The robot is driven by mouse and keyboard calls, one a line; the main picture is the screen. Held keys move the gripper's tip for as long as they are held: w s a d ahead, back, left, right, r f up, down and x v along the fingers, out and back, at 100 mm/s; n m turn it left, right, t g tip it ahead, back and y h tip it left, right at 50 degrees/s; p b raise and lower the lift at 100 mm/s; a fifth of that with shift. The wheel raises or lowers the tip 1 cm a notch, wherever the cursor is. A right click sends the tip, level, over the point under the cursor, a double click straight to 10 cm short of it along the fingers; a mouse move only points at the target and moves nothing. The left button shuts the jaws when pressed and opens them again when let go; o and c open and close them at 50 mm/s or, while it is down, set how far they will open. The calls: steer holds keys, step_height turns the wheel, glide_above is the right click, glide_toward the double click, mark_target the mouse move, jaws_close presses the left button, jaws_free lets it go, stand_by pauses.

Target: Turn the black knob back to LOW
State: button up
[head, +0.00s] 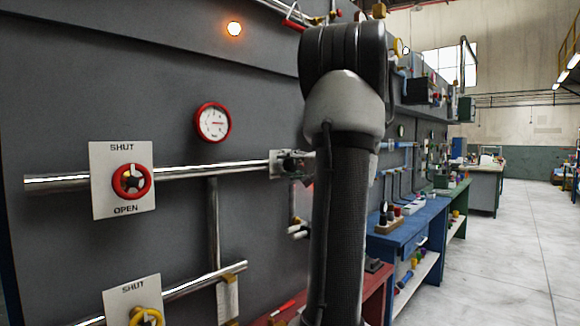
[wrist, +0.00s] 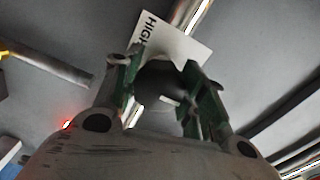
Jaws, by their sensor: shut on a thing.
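In the wrist view the black knob (wrist: 160,78) sits between the green-padded fingers of my gripper (wrist: 163,72), which is shut on it. A short white mark shows on the knob's lower right part. The white plate (wrist: 182,42) behind it reads HIGH at its upper left. The LOW label is not visible. In the head view the plate (head: 275,160) is on the grey wall at the end of a pipe, and my arm covers part of it. The knob there is small and dark, hard to tell from my fingers.
A red valve wheel (head: 131,181) on a SHUT/OPEN plate is to the left, with a yellow wheel (head: 146,317) below. A red-rimmed gauge (head: 213,122) is above the pipe. A blue bench (head: 412,226) stands right of my arm, with open floor beyond.

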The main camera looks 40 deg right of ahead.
steer(key=shift+f, duration=0.15)
steer(key=o, duration=1)
steer(key=shift+o, duration=0.2)
steer(key=s, duration=1.2)
steer(key=shift+d, duration=0.45)
